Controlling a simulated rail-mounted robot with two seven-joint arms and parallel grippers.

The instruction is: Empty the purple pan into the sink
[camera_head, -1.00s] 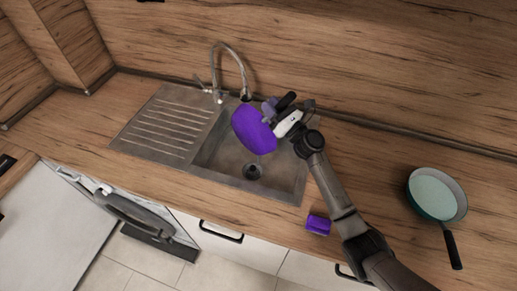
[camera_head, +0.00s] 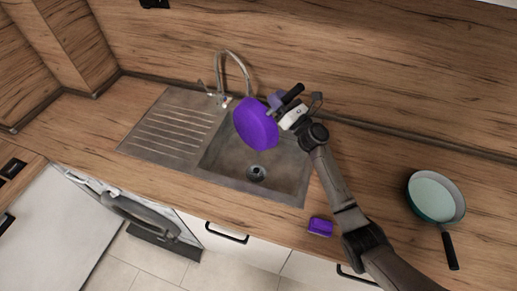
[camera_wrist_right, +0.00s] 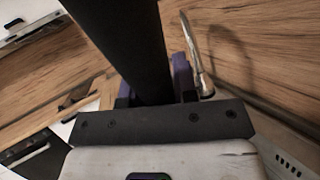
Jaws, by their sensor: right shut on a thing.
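The purple pan (camera_head: 256,124) is tipped up on its side above the sink, with its purple underside facing the head camera. Its inside is hidden. My right gripper (camera_head: 284,108) is shut on the pan's dark handle, which also shows large in the right wrist view (camera_wrist_right: 118,45). The sink basin (camera_head: 225,160) lies below the pan, with the drain (camera_head: 256,173) visible and nothing else seen in it. My left gripper is not in view.
A chrome tap (camera_head: 222,56) arches behind the basin, close to the pan. A ribbed drainboard (camera_head: 172,136) is on the left. A small purple block (camera_head: 320,227) sits near the front edge. A green pan (camera_head: 432,198) stands on the right.

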